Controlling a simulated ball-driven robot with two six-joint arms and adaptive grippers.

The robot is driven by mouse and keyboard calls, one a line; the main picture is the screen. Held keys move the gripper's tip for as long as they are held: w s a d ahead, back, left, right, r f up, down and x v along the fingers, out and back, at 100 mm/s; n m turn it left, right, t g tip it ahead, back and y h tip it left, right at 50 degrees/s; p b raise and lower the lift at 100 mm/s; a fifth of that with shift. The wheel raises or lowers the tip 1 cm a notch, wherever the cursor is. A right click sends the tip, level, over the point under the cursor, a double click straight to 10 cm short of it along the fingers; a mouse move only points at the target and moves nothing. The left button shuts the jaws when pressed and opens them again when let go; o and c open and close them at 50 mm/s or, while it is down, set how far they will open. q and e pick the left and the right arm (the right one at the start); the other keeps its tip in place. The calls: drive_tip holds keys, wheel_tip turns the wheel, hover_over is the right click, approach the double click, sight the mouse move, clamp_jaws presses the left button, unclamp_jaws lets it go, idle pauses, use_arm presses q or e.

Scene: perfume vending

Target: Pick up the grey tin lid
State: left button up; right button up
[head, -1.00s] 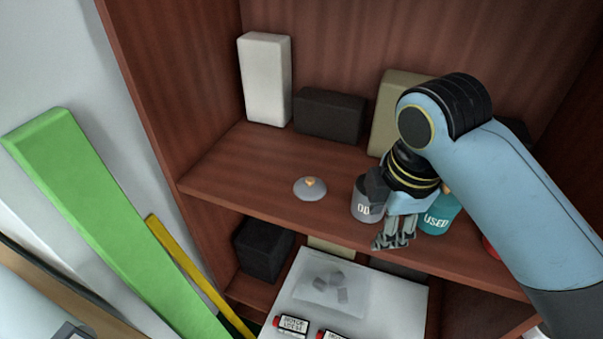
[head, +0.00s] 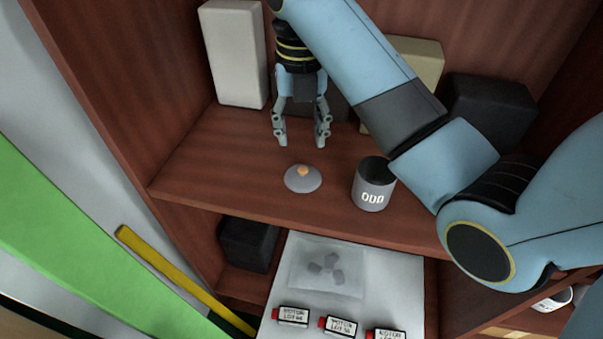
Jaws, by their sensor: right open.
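The grey tin lid (head: 303,180) lies on the wooden shelf (head: 215,165), a shallow dome with a tan knob on top. My right gripper (head: 301,143) hangs fingers down above and behind the lid, open and empty, apart from it. The grey tin (head: 373,186), marked "ODD", stands upright to the right of the lid with its top uncovered. My left gripper is not in view.
A white box (head: 234,55), a dark box partly behind my gripper, a beige box (head: 421,60) and a black box (head: 490,110) stand at the shelf's back. Below, a white surface (head: 395,290) holds a clear bag and small labelled boxes. The shelf left of the lid is clear.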

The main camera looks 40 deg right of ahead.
sight(303, 168)
wheel_tip(303, 168, down, 3)
drive_tip(key=shift+f+b, duration=0.15)
drive_tip(key=shift+b, duration=0.9)
drive_tip(key=shift+f+b, duration=0.6)
drive_tip(key=f+b, duration=0.1)
drive_tip(key=f, duration=0.1)
drive_tip(key=f+b, duration=0.2)
drive_tip(key=shift+s+d+f, duration=0.1)
drive_tip(key=shift+d, duration=0.1)
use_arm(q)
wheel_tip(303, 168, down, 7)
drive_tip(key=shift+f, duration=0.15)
use_arm(e)
clamp_jaws()
